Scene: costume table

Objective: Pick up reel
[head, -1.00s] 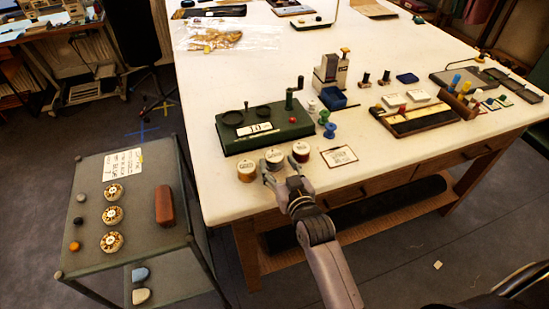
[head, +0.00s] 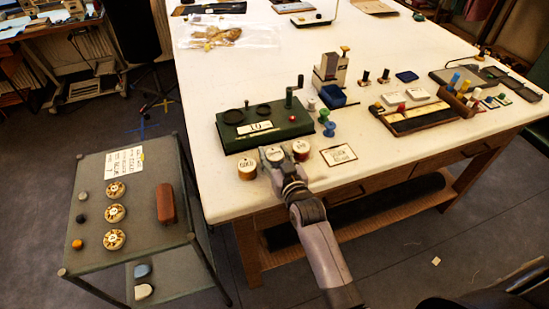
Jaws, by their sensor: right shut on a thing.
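Three reels with pale labelled tops stand in a row near the front edge of the white table (head: 330,45): the left reel (head: 247,170), the middle reel (head: 273,154) and the right reel (head: 301,149). My right gripper (head: 275,157) reaches in from the front and is shut on the middle reel, which hides part of its fingers. The gripper hides the lower part of this reel, so I cannot tell how far it is off the table. My left gripper is not in view.
A green winder box (head: 235,142) stands just behind the reels. A label card (head: 339,155) lies to their right, with blue and green spools (head: 328,129) behind. A grey side cart (head: 140,205) stands at the left.

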